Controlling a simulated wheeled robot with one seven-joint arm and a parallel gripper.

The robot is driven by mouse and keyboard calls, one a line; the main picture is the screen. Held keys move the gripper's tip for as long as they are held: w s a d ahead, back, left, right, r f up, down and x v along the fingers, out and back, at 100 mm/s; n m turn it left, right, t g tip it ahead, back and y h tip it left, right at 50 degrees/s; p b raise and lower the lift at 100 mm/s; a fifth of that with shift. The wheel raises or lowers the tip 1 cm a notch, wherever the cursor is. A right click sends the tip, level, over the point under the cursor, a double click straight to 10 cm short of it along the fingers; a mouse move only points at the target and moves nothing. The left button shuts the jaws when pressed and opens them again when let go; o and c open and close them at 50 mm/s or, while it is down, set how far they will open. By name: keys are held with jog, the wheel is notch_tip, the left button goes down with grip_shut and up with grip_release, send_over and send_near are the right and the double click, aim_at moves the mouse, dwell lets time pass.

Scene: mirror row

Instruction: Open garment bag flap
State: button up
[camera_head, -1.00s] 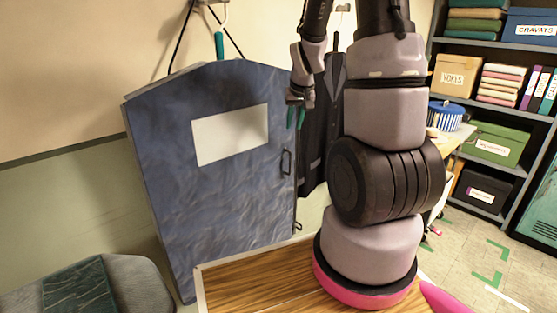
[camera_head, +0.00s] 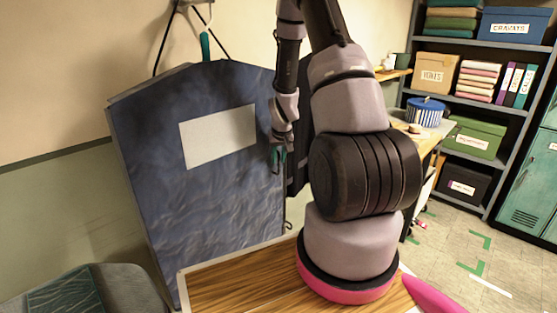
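The blue garment bag (camera_head: 205,200) hangs against the wall in the head view, with a blank white panel (camera_head: 218,136) on its upper front. Its front flap looks closed and flat. My gripper (camera_head: 279,158), with teal fingertips, points down at the bag's right edge. The fingertips overlap the place where the dark flap handle sits, and the handle is hidden or blended in behind them. I cannot tell whether the fingers touch it or have closed on it.
A dark garment (camera_head: 298,165) hangs just right of the bag, partly behind my arm. A wooden surface (camera_head: 240,285) lies below. A grey cushioned seat (camera_head: 125,290) is at lower left. Shelves with boxes (camera_head: 475,136) stand at right, with open floor (camera_head: 450,240) before them.

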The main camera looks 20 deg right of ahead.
jog(key=shift+w+f, duration=0.15)
jog(key=shift+f, duration=0.25)
grip_shut()
dwell(1.2)
